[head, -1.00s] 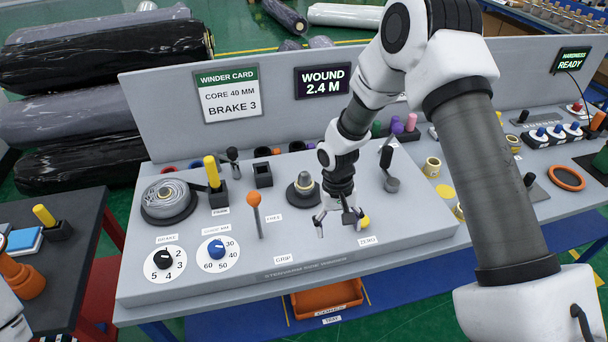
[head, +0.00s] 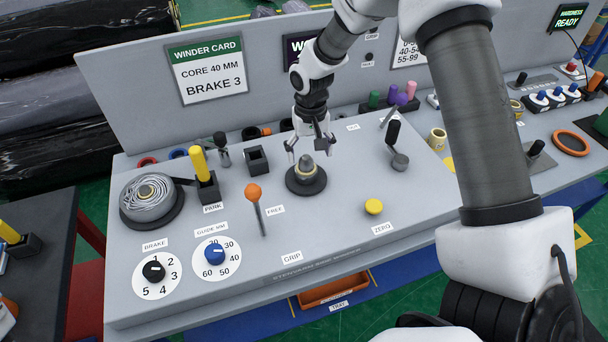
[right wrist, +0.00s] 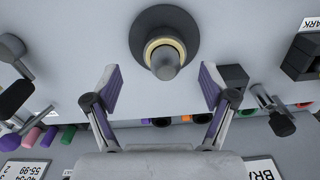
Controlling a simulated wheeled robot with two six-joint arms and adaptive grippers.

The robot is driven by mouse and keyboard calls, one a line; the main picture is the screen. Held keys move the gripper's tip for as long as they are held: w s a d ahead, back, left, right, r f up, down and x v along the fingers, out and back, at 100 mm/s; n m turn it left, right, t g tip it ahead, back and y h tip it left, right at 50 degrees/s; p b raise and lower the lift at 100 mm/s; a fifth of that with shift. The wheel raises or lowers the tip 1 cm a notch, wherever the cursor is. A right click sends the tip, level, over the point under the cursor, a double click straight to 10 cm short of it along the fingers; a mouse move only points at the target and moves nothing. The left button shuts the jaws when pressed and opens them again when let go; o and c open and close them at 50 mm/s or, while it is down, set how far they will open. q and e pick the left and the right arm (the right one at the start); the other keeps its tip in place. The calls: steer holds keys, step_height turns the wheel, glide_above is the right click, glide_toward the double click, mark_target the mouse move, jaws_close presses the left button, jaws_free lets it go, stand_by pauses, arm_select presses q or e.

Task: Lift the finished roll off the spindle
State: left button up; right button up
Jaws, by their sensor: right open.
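The spindle (head: 307,170) stands upright on a round dark base in the middle of the grey winder panel. It has a grey rounded nose with a tan ring around it; I cannot tell how much film is wound there. It also shows in the right wrist view (right wrist: 165,62), at the top centre. My right gripper (head: 310,156) is open and empty, at the spindle's far side and a little above it. In the right wrist view its two purple-padded fingers (right wrist: 160,88) are spread wide, with the nose between and beyond them, not touched. My left gripper is not in view.
A grey wound roll (head: 146,194) lies on a disc at the panel's left. A yellow handle (head: 199,163), an orange-knobbed lever (head: 254,192) and a black-knobbed lever (head: 393,133) stand up around the spindle. A yellow button (head: 374,207) is at front right. The back board (head: 130,100) rises behind.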

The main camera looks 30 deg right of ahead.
mark_target(307, 156)
steer(key=f, duration=0.1)
steer(key=w+f+p, duration=0.1)
steer(key=shift+w+f, duration=0.15)
steer(key=shift+f, duration=0.25)
step_height(307, 156, down, 4)
steer(key=shift+a+r+p, duration=0.15)
steer(key=shift+p, duration=0.7)
steer(key=shift+f, duration=0.25)
steer(key=c, duration=1.3)
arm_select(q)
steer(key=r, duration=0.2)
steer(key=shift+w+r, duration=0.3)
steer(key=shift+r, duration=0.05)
arm_select(e)
steer(key=shift+o, duration=0.2)
